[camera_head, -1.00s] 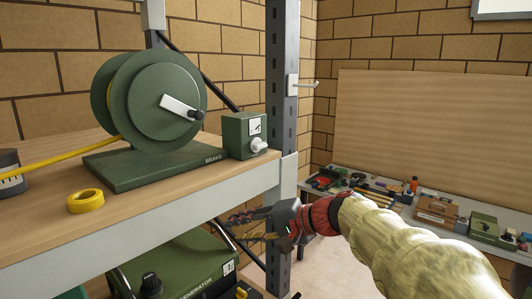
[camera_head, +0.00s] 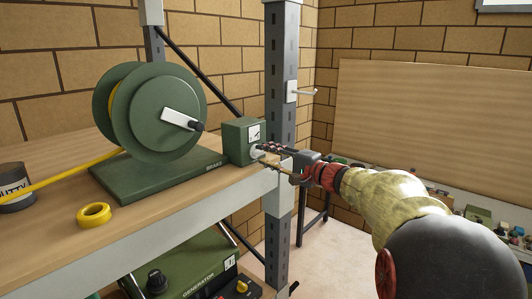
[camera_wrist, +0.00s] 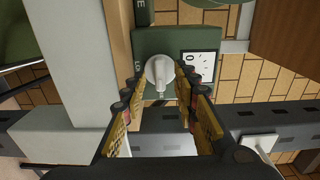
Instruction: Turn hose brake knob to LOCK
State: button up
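The brake box (camera_head: 238,141) is a small green box on the shelf at the right of the hose reel (camera_head: 158,112). Its white knob (camera_wrist: 160,72) shows in the wrist view, with a white dial plate (camera_wrist: 199,66) beside it and partly hidden lettering on the box. My gripper (camera_head: 262,154) is at the box's front in the head view. In the wrist view my gripper (camera_wrist: 160,90) is open, one finger on each side of the knob, with gaps visible. Whether a finger touches the knob, I cannot tell.
A yellow tape roll (camera_head: 94,214) and a putty tin (camera_head: 14,188) stand on the shelf (camera_head: 150,222). A steel upright (camera_head: 281,110) rises just behind the box. A green generator (camera_head: 190,265) is below. A cluttered bench (camera_head: 440,195) stands at the back right.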

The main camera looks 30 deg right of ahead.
jog(key=shift+w+a, duration=0.15)
jog(key=shift+w, duration=0.15)
jog(key=shift+c, duration=0.4)
grip_shut()
